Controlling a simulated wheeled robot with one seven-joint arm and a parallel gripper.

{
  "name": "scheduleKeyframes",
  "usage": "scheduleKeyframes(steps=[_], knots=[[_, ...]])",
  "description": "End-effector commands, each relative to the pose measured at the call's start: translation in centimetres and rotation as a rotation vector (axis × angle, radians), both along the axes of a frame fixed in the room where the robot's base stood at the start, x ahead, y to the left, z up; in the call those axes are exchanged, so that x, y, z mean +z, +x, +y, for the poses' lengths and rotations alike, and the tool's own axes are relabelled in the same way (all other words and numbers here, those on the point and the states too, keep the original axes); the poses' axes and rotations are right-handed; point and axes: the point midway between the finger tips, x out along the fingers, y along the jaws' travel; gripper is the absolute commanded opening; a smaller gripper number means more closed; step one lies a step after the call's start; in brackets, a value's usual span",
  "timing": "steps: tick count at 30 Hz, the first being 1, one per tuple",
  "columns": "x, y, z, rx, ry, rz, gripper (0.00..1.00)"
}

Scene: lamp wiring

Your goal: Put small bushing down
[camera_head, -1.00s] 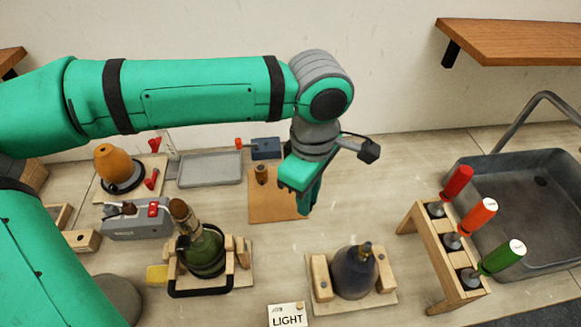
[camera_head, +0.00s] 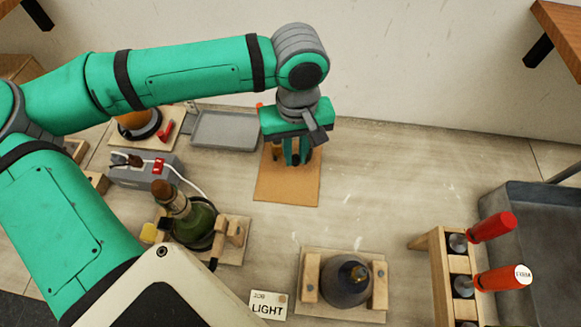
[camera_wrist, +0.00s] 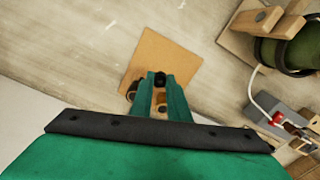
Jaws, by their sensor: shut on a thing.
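My gripper (camera_head: 296,163) points down over the brown board (camera_head: 285,190) at the back of the bench. Its fingers are shut on a small dark piece, taken as the small bushing (camera_wrist: 160,78), at the fingertips in the wrist view. It is low over the board; I cannot tell whether it touches. A dark, brassy round part (camera_wrist: 132,90) stands on the board just beside one finger. A tan patch shows between the fingers, too small to name.
A grey tray (camera_head: 226,130) lies left of the board. A grey box with a red switch (camera_head: 158,166), a green bottle (camera_head: 199,224) in a wooden cradle and a dark vase (camera_head: 345,283) in another stand nearer. A screwdriver rack (camera_head: 440,262) is at right. Bench right of the board is clear.

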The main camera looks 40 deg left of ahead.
Motion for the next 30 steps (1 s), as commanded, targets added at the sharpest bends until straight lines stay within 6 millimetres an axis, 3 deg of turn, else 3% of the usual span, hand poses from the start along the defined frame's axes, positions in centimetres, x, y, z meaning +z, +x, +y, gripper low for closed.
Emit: scheduleKeyframes(steps=[7,15,23,30], knots=[[-2.1,-1.2,1.5,-0.099,-0.002,0.000,0.00],[-6.5,-1.3,1.6,-0.100,-0.002,0.000,0.00],[-8.4,-1.1,1.4,-0.103,-0.001,-0.001,0.00],[-11.2,-1.1,1.4,-0.103,-0.002,-0.001,0.00]])
